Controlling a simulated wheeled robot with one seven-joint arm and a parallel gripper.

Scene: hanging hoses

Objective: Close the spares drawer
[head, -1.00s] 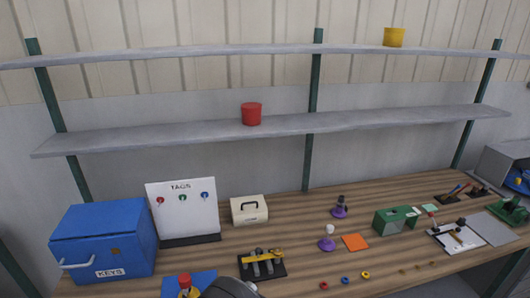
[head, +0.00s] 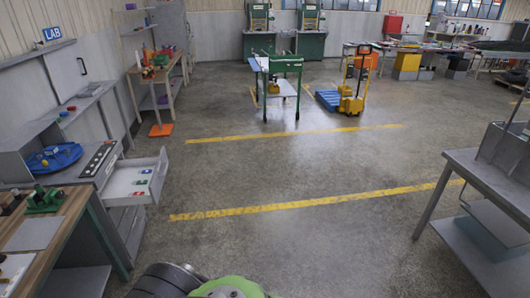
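An open grey drawer (head: 159,178) sticks out to the right from a grey cabinet in the lower left of the head view. A few small coloured tags, green, red and blue, lie inside it, and its front has a handle. I cannot read a label on it that says spares. My gripper is not in view; only a green and grey part of my arm shows at the bottom edge, well apart from the drawer.
A wooden bench (head: 66,212) stands left, nearer than the drawer, with a blue round tray (head: 55,157) beyond it. The floor (head: 250,175) right of the drawer is clear, with yellow lines. A grey table (head: 485,175) stands right; a green trolley (head: 283,65) and yellow pallet truck (head: 352,85) are farther back.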

